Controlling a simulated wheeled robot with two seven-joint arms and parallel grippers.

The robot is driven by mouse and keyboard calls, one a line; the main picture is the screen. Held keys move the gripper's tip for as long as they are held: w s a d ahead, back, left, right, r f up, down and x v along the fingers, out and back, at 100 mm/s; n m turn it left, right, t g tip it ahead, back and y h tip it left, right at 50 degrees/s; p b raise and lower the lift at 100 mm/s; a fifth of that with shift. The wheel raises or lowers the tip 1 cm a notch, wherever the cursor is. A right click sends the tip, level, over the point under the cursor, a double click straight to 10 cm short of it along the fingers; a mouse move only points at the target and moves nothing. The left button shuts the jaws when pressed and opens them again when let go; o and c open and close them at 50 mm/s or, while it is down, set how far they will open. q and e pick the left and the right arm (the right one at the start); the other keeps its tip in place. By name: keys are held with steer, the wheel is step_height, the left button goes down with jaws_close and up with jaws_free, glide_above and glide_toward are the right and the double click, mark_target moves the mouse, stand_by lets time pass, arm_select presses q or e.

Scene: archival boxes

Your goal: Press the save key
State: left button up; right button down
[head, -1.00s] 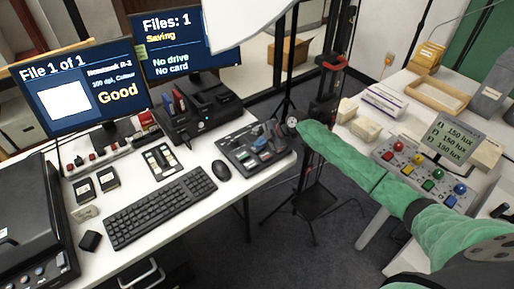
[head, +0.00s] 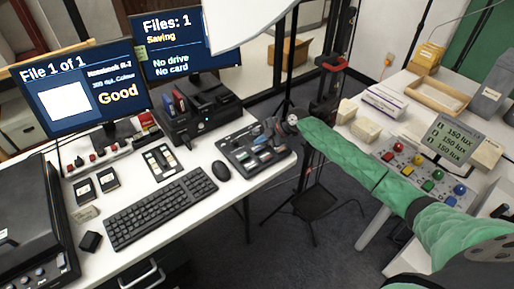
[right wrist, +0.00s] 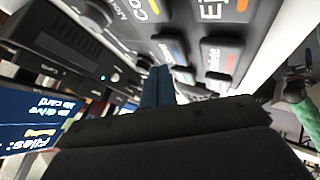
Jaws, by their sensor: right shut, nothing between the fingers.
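The key panel (head: 240,158) is a dark tray of labelled keys at the right end of the desk. My right gripper (head: 270,133) is over its far right part, and its fingers are shut and empty. In the right wrist view the shut fingers (right wrist: 157,85) reach down among the keys. I cannot read a save label, and the keys by the fingertips are partly hidden. Contact cannot be told. The right monitor (head: 185,45) reads "Files: 1", "Saving", "No drive", "No card". My left gripper is not in view.
A black dock (head: 198,108) stands behind the panel. A mouse (head: 221,170) and keyboard (head: 160,207) lie left of it. A light stand (head: 317,200) stands beyond the desk's right edge. A second table with coloured buttons (head: 428,172) is at right.

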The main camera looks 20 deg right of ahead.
mark_target(260, 148)
steer(key=shift+r+p, duration=0.75)
steer(key=shift+r, duration=1.8)
steer(key=shift+f, duration=0.1)
